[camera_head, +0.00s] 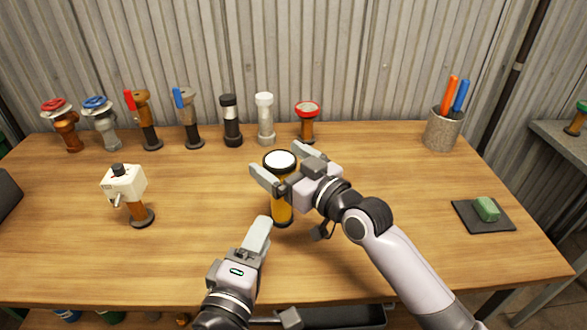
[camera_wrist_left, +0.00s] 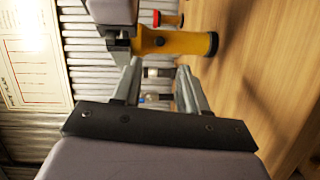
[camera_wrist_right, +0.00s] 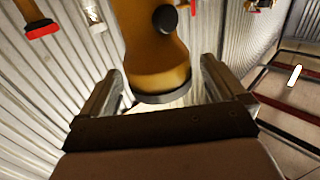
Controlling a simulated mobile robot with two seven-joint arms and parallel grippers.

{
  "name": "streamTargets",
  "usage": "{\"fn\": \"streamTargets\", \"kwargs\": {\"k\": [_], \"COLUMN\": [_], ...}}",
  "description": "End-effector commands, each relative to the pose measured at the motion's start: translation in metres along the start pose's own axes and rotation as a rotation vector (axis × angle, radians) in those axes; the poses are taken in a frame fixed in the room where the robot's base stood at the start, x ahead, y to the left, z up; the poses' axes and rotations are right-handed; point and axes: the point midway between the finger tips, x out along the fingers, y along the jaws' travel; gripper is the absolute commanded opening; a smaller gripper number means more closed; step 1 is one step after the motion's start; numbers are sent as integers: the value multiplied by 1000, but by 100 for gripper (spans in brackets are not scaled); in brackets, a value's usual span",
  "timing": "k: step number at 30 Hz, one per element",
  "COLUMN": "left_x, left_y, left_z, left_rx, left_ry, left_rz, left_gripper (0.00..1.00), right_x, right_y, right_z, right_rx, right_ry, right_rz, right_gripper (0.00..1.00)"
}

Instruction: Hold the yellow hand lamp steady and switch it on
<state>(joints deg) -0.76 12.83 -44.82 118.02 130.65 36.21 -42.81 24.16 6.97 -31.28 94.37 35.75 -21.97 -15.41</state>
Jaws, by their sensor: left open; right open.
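The yellow hand lamp (camera_head: 284,208) stands upright on the table with its pale round lens on top. I cannot tell whether it is lit. My right gripper (camera_head: 277,160) is open, with its fingers on either side of the lamp's head. In the right wrist view the lamp (camera_wrist_right: 150,58) reaches between the fingers, and a round black button (camera_wrist_right: 165,18) shows on its body. My left gripper (camera_head: 262,222) is open, low in front of the lamp and apart from it. In the left wrist view the lamp (camera_wrist_left: 178,43) is just beyond the fingertips.
A row of valves and lamps stands at the back, including a red-rimmed lamp (camera_head: 307,122). A white-headed device (camera_head: 126,186) stands at left. A pen cup (camera_head: 443,130) and a green block on a dark pad (camera_head: 463,212) are at right. The table's front left is clear.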

Motion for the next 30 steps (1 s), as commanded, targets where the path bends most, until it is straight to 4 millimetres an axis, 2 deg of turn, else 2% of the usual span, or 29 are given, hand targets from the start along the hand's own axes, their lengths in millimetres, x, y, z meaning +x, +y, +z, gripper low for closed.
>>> {"fn": "streamTargets", "kwargs": {"k": [11, 12, 14, 18, 19, 21, 23, 30], "left_x": [0, 0, 0, 0, 0, 0, 0, 0], "left_y": [0, 0, 0, 0, 0, 0, 0, 0], "left_z": [0, 0, 0, 0, 0, 0, 0, 0], "left_rx": [0, 0, 0, 0, 0, 0, 0, 0], "left_ry": [0, 0, 0, 0, 0, 0, 0, 0], "left_rz": [0, 0, 0, 0, 0, 0, 0, 0], "left_gripper": [43, 43, 43, 43, 39, 16, 0, 0], "right_x": [6, 6, 6, 6, 6, 6, 6, 6], "right_y": [0, 0, 0, 0, 0, 0, 0, 0], "right_z": [0, 0, 0, 0, 0, 0, 0, 0], "right_rx": [0, 0, 0, 0, 0, 0, 0, 0], "right_ry": [1, 0, 0, 0, 0, 0, 0, -1], "right_rz": [0, 0, 0, 0, 0, 0, 0, 0], "right_gripper": [97, 94, 74, 29, 29, 29, 29, 29]}}
